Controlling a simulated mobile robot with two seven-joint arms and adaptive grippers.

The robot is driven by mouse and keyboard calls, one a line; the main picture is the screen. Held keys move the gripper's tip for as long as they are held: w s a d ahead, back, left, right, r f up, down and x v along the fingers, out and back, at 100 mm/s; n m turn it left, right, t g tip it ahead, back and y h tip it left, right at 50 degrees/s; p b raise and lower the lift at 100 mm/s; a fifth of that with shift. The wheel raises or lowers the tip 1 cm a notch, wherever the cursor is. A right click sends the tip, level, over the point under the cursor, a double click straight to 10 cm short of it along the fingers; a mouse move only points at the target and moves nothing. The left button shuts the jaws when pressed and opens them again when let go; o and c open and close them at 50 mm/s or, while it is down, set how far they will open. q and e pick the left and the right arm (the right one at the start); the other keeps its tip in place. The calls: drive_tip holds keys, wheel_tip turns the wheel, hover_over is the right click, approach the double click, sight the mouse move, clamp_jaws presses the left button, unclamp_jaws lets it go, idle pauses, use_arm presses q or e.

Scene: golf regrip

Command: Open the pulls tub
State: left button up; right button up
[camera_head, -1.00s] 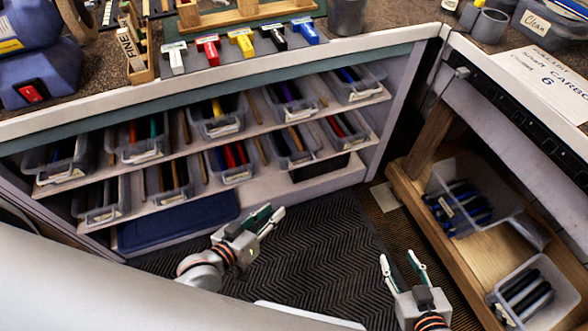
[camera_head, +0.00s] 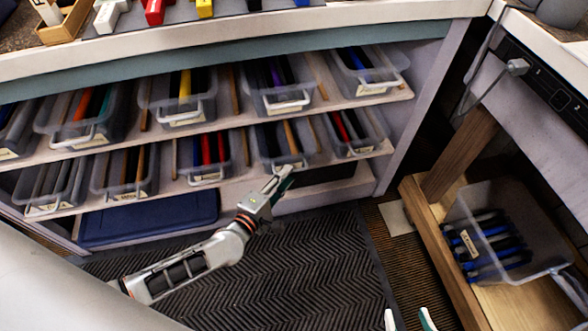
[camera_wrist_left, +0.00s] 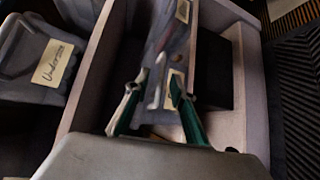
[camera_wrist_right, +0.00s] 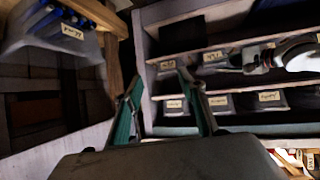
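Several clear tubs with pale labels stand in two rows on the shelves; in the head view the labels are too small to read, so I cannot confirm which is the pulls tub. My left gripper (camera_head: 283,178) is at the front of a lower-row tub (camera_head: 283,146) that holds dark and orange-brown items. In the left wrist view, its fingers (camera_wrist_left: 153,92) are apart, with the tub's blurred front (camera_wrist_left: 172,50) just beyond; I cannot tell if they touch it. My right gripper (camera_head: 408,320) is open and empty at the bottom edge; its fingers also show apart in the right wrist view (camera_wrist_right: 162,82).
A tub labelled like "Undersize" (camera_wrist_left: 52,62) shows in the left wrist view. A blue flat box (camera_head: 150,218) lies below the shelves. A wooden stand (camera_head: 445,240) with a tub of blue and black grips (camera_head: 495,245) is at the right. The dark mat (camera_head: 290,270) is clear.

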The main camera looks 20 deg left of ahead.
use_arm(q)
drive_tip(key=x, duration=0.3)
drive_tip(key=shift+w+f+b, duration=0.15)
drive_tip(key=shift+f+b, duration=0.1)
drive_tip(key=shift+b, duration=0.05)
drive_tip(key=shift+w+d, duration=0.15)
drive_tip(key=shift+w, duration=0.2)
use_arm(e)
drive_tip(key=shift+w+a+r, duration=0.15)
drive_tip(key=shift+a, duration=0.15)
use_arm(q)
clamp_jaws()
